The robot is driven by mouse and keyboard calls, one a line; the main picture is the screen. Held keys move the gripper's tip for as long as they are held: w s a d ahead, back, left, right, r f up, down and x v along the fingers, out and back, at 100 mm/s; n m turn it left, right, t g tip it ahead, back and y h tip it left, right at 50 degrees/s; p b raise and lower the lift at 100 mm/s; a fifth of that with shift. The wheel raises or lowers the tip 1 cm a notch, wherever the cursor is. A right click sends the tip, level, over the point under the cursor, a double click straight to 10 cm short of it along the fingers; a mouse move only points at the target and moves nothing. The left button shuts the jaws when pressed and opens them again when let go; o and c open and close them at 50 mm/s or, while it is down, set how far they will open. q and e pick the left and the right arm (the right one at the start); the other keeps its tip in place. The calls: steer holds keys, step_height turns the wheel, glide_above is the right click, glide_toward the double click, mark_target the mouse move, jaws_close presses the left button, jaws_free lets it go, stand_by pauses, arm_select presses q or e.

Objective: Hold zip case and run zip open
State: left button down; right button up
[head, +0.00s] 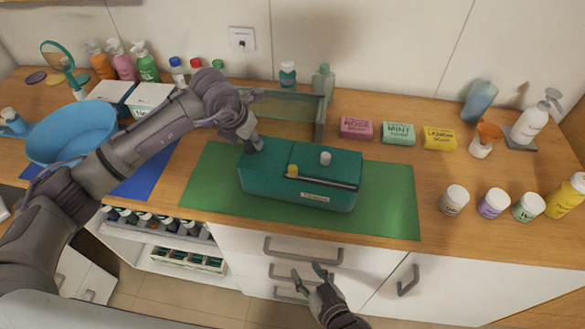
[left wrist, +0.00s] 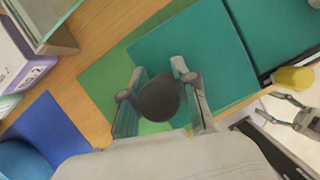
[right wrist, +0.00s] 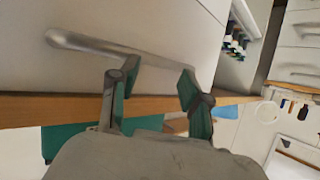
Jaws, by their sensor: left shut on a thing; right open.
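The teal zip case (head: 270,185) lies on a green mat (head: 390,200). A dark zip track (head: 325,183) runs along its top near the front edge, with the yellow zip pull (head: 292,171) at the track's left end; the pull also shows in the left wrist view (left wrist: 293,77). My left gripper (head: 253,144) is shut on a dark round knob (left wrist: 158,98) at the case's left end. My right gripper (head: 312,274) is open and empty, below the counter edge and before the drawers.
Drawer handles (head: 303,251) are close to my right gripper. Several jars, including a purple-banded one (head: 493,204), stand right of the mat. Soaps (head: 398,133) lie behind it. A glass-sided stand (head: 320,118) is behind the case. A blue bowl (head: 72,132) sits left.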

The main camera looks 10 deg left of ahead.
mark_target(295, 174)
steer(key=w+r+t+y, duration=0.1)
steer(key=w+r+t, duration=0.15)
steer(key=r, duration=0.75)
steer(key=w+r+t, duration=0.2)
steer(key=w+r, duration=0.2)
steer(key=r, duration=0.6)
steer(key=x, duration=1)
steer(key=shift+a+r, duration=0.2)
steer(key=shift+a, duration=0.15)
steer(key=shift+w+a, duration=0.3)
steer(key=shift+w, duration=0.3)
jaws_close()
steer(key=shift+d, duration=0.1)
